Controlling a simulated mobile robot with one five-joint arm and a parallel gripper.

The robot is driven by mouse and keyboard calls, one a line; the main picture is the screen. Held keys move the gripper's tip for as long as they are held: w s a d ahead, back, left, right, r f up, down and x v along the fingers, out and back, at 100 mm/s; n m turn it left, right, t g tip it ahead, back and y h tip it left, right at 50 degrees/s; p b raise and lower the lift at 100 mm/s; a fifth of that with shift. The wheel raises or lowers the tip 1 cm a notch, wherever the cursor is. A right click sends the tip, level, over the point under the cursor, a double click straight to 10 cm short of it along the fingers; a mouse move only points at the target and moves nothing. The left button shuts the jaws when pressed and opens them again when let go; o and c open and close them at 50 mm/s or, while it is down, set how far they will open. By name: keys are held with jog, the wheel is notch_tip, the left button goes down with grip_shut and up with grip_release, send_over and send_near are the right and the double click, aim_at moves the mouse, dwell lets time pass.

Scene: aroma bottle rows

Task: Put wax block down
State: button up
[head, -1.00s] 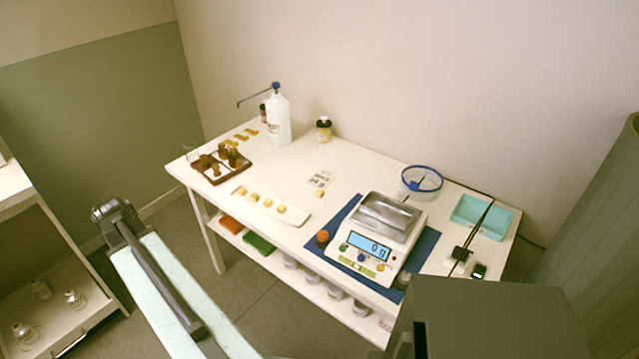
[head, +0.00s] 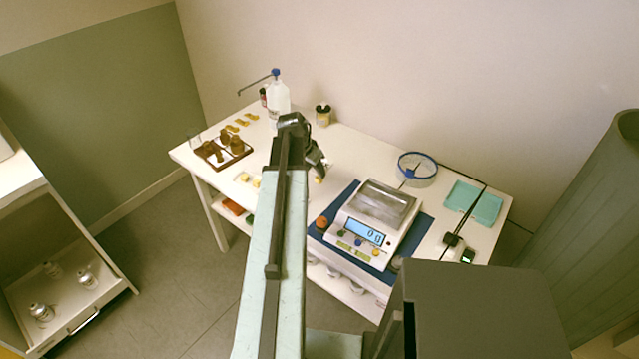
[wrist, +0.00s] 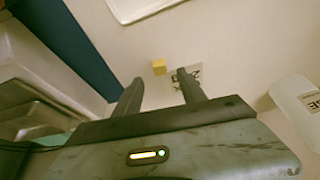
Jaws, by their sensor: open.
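A small yellow wax block (wrist: 158,66) shows on the white table in the wrist view, beside a printed card (wrist: 186,77). It looks just beyond my fingertips, with no finger touching it that I can see. In the head view a bit of the block (head: 319,180) shows just below my gripper (head: 318,165). My gripper is open and empty, and its two dark fingers (wrist: 160,77) stand apart in the wrist view. More yellow blocks (head: 243,177) lie on a white tray, most of which my arm hides.
A scale (head: 372,222) reading 0 g stands on a blue mat (head: 415,238) to the right. A white bottle (head: 279,103) and a small jar (head: 323,115) stand behind my gripper. A blue-rimmed bowl (head: 417,170) and a teal tray (head: 474,203) are at the right.

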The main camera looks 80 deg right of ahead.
aim_at(318, 178)
jog(key=shift+d+f, duration=0.1)
jog(key=shift+f, duration=0.1)
jog(key=b+x, duration=0.4)
jog(key=x, duration=0.1)
jog(key=shift+d+f+b, duration=0.15)
jog(key=shift+b, duration=0.2)
jog(key=shift+s+r, duration=0.1)
jog(key=shift+r, duration=0.1)
grip_shut()
